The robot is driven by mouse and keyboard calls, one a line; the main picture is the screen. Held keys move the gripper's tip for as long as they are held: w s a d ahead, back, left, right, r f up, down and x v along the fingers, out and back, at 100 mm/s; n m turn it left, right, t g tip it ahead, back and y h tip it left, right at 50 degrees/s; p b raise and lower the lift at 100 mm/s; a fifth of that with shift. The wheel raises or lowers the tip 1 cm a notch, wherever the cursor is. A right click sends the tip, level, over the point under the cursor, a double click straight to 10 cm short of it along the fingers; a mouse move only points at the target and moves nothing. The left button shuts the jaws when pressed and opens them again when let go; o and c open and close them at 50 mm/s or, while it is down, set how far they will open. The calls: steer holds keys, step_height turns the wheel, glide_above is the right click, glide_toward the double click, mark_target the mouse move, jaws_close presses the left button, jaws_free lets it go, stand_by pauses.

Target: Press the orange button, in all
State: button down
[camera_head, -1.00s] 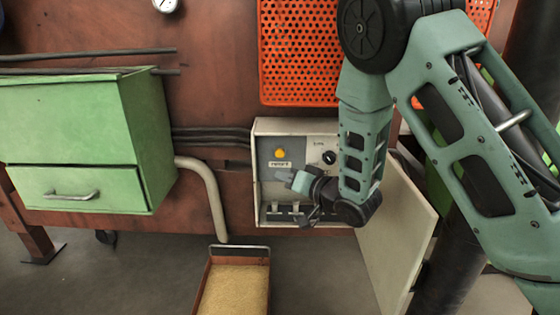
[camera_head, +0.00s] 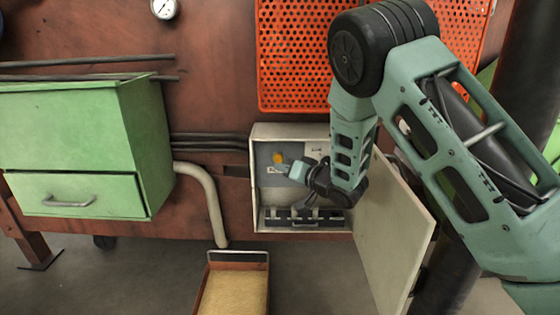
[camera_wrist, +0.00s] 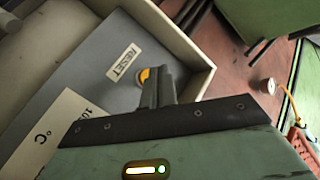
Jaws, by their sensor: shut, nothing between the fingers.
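The orange button (camera_head: 279,158) is on the grey panel inside an open white control box (camera_head: 254,190). In the wrist view the button (camera_wrist: 145,76) shows just left of my fingertips and is partly hidden behind them. A white RESET label (camera_wrist: 123,62) sits beside it. My gripper (camera_head: 288,173) is shut and empty, with its tips just below and right of the button in the head view. In the wrist view my fingertips (camera_wrist: 158,76) overlap the button's edge. I cannot tell whether they touch it.
The box door (camera_head: 392,225) hangs open to the right, below my forearm. A row of dark switches (camera_head: 300,215) lies along the box bottom. A green drawer cabinet (camera_head: 75,145) is at left, an orange perforated panel (camera_head: 290,60) above, and a tray of yellowish grains (camera_head: 235,257) below.

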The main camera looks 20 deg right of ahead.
steer(key=shift+w+d, duration=0.2)
steer(key=shift+w, duration=0.4)
steer(key=shift+w, duration=0.1)
stand_by(1.6)
steer(key=shift+w, duration=0.65)
steer(key=shift+w, duration=0.35)
stand_by(0.4)
stand_by(0.4)
steer(key=shift+s+a, duration=0.2)
steer(key=shift+s, duration=0.55)
